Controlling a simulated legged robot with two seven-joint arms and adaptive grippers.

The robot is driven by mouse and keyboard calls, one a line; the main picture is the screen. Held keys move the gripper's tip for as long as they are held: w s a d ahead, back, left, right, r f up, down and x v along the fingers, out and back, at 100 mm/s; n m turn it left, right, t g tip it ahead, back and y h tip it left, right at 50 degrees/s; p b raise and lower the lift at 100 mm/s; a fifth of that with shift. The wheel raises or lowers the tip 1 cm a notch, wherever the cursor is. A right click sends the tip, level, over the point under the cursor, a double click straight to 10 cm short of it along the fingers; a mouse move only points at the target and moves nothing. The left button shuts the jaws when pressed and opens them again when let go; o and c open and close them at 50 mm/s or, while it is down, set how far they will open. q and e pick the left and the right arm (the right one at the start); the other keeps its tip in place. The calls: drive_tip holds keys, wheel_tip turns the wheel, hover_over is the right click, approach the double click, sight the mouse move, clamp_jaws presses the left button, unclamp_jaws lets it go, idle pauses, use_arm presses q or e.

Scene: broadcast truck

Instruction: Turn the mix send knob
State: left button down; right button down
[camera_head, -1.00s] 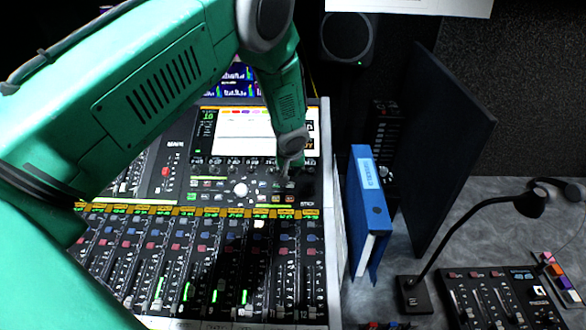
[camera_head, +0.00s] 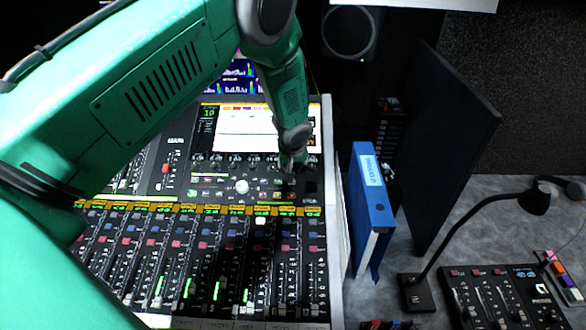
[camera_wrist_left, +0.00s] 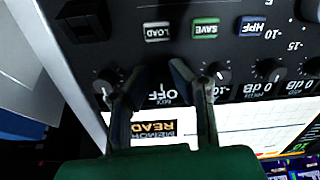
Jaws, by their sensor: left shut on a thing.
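The mixing console (camera_head: 335,220) fills the middle of the head view, with a row of small dark knobs under its lit screen. My left arm reaches in from the left, and its left gripper (camera_head: 292,166) is at the right end of that row. In the left wrist view the left gripper's fingers (camera_wrist_left: 155,70) straddle a dark knob (camera_wrist_left: 156,77), just above the upside-down "MIX OFF" screen label. My right gripper is in neither view.
Neighbouring knobs (camera_wrist_left: 218,73) sit close beside the fingers. LOAD, SAVE and HPF buttons (camera_wrist_left: 205,28) lie near the fingertips.

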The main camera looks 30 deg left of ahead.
use_arm(q)
drive_tip(key=shift+w+a+r+n+b, duration=0.15)
drive_tip(key=shift+w+r+n+b, duration=0.1)
drive_tip(key=shift+w+n+b, duration=0.35)
drive_tip(key=shift+s+a+r+n+b, duration=0.1)
drive_tip(key=shift+n+b, duration=0.15)
drive_tip(key=shift+n, duration=0.55)
drive_tip(key=shift+s+n+b, duration=0.1)
drive_tip(key=shift+n+b, duration=0.15)
drive_tip(key=shift+n, duration=0.55)
drive_tip(key=c, duration=1.6)
unclamp_jaws()
drive_tip(key=shift+o, duration=0.8)
drive_tip(key=shift+w, duration=0.1)
drive_tip(key=shift+a+f, duration=0.2)
drive_tip(key=shift+f, duration=0.15)
drive_tip(key=shift+s, duration=0.2)
drive_tip(key=shift+d, duration=0.1)
